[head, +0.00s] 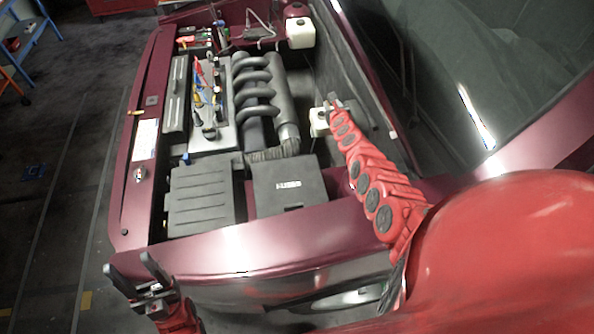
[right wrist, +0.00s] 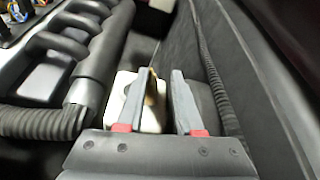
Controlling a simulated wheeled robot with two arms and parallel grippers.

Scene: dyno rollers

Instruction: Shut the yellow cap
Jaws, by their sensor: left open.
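A white reservoir (head: 319,123) sits in the engine bay beside the dark inner wall. It also shows in the right wrist view (right wrist: 124,97). The yellow cap (right wrist: 153,88) shows as a narrow yellow-tan piece standing up at the reservoir, against the inner side of the left finger; I cannot tell whether they touch. In the head view my right gripper hides it. My right gripper (head: 333,101) is over the reservoir with its fingers apart, and it also shows in the right wrist view (right wrist: 165,75). My left gripper (head: 140,277) is open and empty outside the car's fender.
A black ribbed engine hose (right wrist: 40,122) and grey manifold pipes (head: 262,90) lie left of the reservoir. A black box (head: 288,186) is nearer to me. Another white reservoir (head: 300,33) stands at the far end. The maroon fender (head: 270,238) edges the bay.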

